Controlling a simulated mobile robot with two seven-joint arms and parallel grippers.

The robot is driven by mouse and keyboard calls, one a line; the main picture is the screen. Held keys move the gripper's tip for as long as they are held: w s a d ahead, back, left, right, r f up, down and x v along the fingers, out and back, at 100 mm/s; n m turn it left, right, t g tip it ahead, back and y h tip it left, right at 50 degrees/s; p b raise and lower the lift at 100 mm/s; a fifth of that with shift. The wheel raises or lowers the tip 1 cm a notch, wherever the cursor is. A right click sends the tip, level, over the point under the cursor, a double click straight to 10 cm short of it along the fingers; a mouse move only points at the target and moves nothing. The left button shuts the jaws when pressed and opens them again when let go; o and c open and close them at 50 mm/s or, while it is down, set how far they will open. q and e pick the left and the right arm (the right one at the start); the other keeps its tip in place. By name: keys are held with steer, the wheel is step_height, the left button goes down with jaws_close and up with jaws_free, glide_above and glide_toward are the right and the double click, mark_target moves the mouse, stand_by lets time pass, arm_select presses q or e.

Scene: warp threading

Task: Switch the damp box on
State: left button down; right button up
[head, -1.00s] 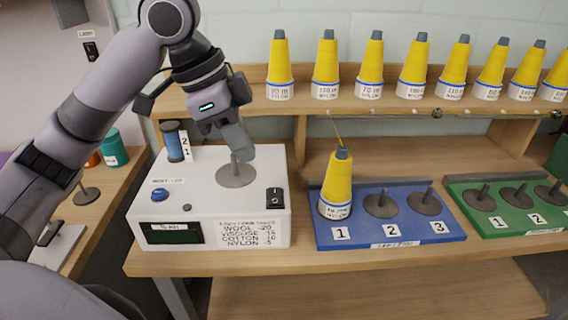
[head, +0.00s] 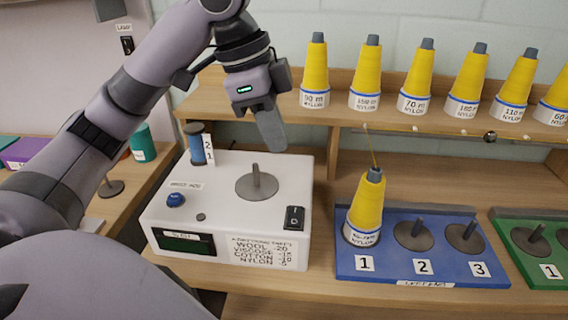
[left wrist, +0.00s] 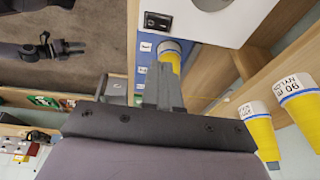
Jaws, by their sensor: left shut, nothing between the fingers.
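A white box (head: 225,225) stands on the wooden bench, with a black rocker switch (head: 294,217) at its right front corner, a blue button (head: 175,200), a dark green display (head: 186,243) and a grey spindle (head: 257,183) on a round plate. The switch's on or off position is too small to tell. My left gripper (head: 272,140) is shut and empty, above and behind the box, apart from the switch. In the left wrist view the shut fingers (left wrist: 164,88) show below the switch (left wrist: 157,22) in the picture.
A blue rack (head: 425,265) stands right of the box, with a yellow cone (head: 366,205) on place 1. A green rack (head: 545,270) is farther right. Yellow cones line the shelf (head: 395,115) behind. A blue spool (head: 197,145) stands at the box's back left.

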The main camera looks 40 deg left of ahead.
arm_select(q)
steer(key=b, duration=0.2)
glide_above(298, 210)
steer(key=f, duration=0.7)
steer(key=s+a+f, duration=0.1)
steer(key=f, duration=0.3)
steer(key=shift+f, duration=0.1)
steer(key=shift+w+f+b, duration=0.15)
steer(key=shift+f+b, duration=0.15)
steer(key=shift+f, duration=0.5)
arm_select(e)
steer(key=shift+w+a+f, duration=0.15)
steer(key=shift+a+f, duration=0.05)
steer(key=shift+f, duration=0.2)
steer(key=shift+w+a+f, duration=0.15)
steer(key=shift+f, duration=0.25)
steer(key=shift+r, duration=0.1)
